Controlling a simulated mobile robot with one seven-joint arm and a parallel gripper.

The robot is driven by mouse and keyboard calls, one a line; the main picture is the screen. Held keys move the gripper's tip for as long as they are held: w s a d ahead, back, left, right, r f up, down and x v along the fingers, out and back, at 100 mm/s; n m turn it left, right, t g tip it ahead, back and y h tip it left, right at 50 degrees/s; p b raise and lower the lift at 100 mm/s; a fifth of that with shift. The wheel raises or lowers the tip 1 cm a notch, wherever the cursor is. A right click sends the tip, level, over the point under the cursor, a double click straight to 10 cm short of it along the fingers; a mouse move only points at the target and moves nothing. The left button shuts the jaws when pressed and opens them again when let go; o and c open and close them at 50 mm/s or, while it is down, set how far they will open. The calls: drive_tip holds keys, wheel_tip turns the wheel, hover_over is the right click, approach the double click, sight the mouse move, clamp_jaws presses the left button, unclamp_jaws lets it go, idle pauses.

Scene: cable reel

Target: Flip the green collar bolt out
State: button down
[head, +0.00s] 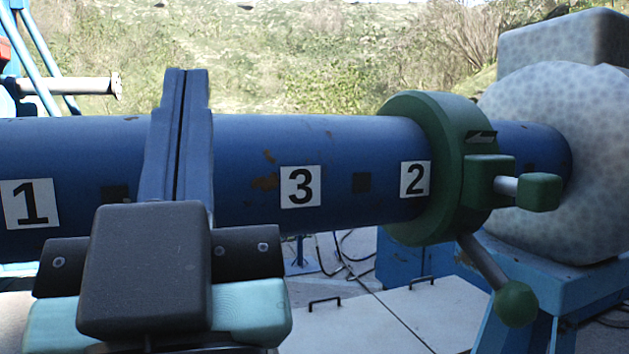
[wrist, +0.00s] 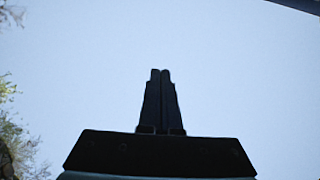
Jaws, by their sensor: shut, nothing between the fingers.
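The green collar (head: 425,110) is around the blue pipe at the right in the head view. A short metal rod with a green block-shaped knob (head: 540,192) sticks out to the right from a bracket on the collar and looks like the bolt. A second rod with a round green ball (head: 516,304) hangs down and right below it. My gripper (head: 184,72) points upward in front of the pipe, well left of the collar and touching neither rod. Its fingers are together and empty; they also show in the wrist view (wrist: 160,72) against sky. The collar is not in the wrist view.
The blue pipe (head: 345,135) runs across the view, with labels 1 (head: 30,204), 3 (head: 300,186) and 2 (head: 415,179). A pale speckled rounded body (head: 560,130) stands close right of the collar. A blue stand (head: 590,275) is below. Space between my gripper and the collar looks clear.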

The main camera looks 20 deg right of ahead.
drive_tip(key=w+d+f+n+g+h+p, duration=0.2)
drive_tip(key=w+d+f+g+h+p, duration=0.1)
drive_tip(key=w+d+g+h+p, duration=0.5)
drive_tip(key=s+d+f+n+g+h+p, duration=0.2)
drive_tip(key=s+d+f+g+h+p, duration=0.1)
drive_tip(key=s+d+g+h, duration=0.4)
drive_tip(key=d+f+g+h, duration=0.1)
drive_tip(key=d+g, duration=0.2)
drive_tip(key=g, duration=0.2)
drive_tip(key=shift+d+f+n, duration=0.15)
drive_tip(key=shift+d+n, duration=0.2)
drive_tip(key=shift+n, duration=0.05)
